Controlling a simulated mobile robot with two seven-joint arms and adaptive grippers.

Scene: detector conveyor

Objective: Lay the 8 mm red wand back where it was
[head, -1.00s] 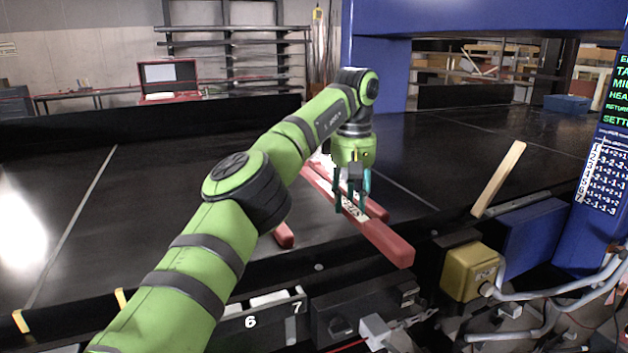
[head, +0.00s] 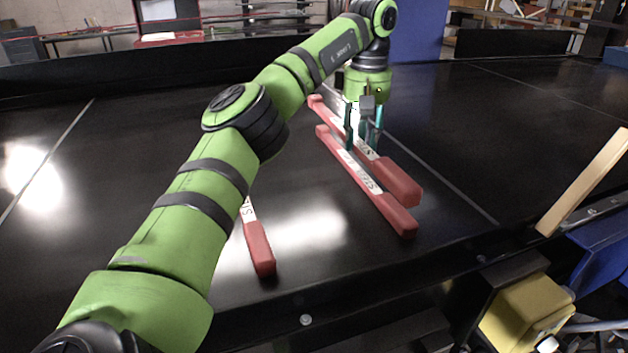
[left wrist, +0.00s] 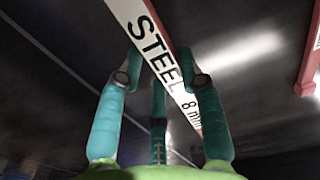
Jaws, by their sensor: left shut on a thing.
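My left gripper (head: 363,142) is shut around the middle of a red wand (head: 402,182) with a white label. In the left wrist view the held wand (left wrist: 153,42) reads "STEEL 8 mm" between the fingertips (left wrist: 161,66). It appears to be held a little above the black conveyor belt (head: 330,245). A second red wand (head: 397,216) with a white label lies on the belt, close beside and nearly parallel to it, on its near side. My right gripper is not in view.
A third red wand (head: 259,250) lies on the belt at the left, partly hidden by my left arm. A wooden strip (head: 588,182) leans at the right edge by a yellow box (head: 525,312). The belt's right side is clear.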

